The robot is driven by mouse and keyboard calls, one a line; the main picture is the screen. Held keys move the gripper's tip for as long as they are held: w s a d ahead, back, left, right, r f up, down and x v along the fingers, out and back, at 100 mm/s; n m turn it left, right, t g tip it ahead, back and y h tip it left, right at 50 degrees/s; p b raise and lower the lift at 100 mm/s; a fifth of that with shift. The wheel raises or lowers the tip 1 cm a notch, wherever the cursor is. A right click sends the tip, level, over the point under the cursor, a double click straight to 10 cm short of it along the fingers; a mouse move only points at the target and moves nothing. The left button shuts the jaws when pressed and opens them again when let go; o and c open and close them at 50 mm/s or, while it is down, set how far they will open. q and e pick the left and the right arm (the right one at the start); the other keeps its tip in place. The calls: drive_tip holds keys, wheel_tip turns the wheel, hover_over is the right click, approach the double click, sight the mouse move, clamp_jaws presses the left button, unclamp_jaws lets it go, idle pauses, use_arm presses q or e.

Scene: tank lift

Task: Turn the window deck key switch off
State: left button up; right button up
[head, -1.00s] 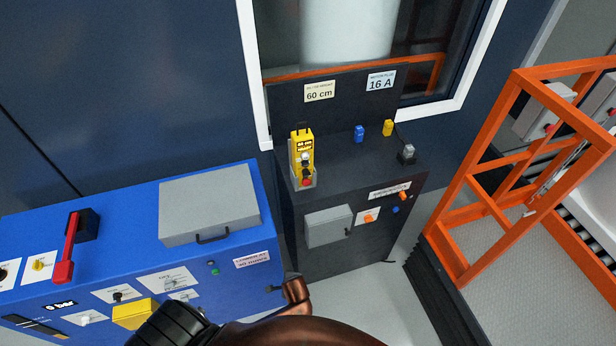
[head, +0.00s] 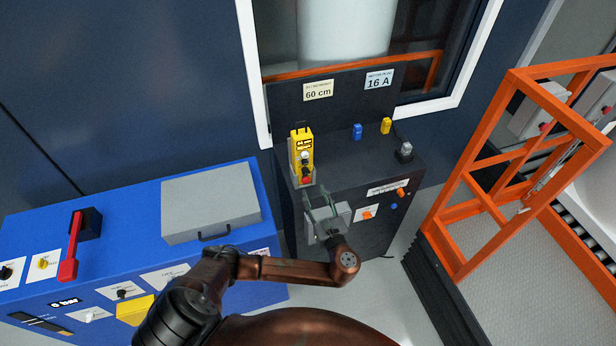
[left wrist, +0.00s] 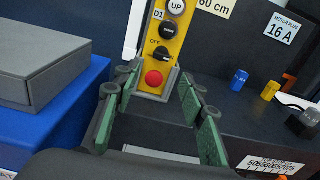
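The dark window deck (head: 390,165) stands under the window. A yellow control box (head: 301,152) stands upright in a grey holder on it. I cannot tell which way the switch points. My left gripper (head: 318,197) is open and empty, just in front of and below the box. Its green-padded fingers (left wrist: 158,92) point at the box's lower end. My right gripper is out of view.
A blue cabinet (head: 130,230) with a grey lid (head: 210,203) and red lever (head: 70,255) is at left. Blue and yellow plugs (head: 386,126) and a grey plug (head: 404,150) stand on the deck. An orange gate (head: 490,120) is at right.

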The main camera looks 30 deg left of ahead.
sight(307, 174)
use_arm(q)
drive_tip(key=x, duration=0.5)
drive_tip(key=r+x, duration=0.1)
drive_tip(key=x, duration=0.1)
drive_tip(key=shift+w+a+f, duration=0.1)
drive_tip(key=shift+w+a, duration=0.2)
drive_tip(key=shift+c, duration=0.4)
clamp_jaws()
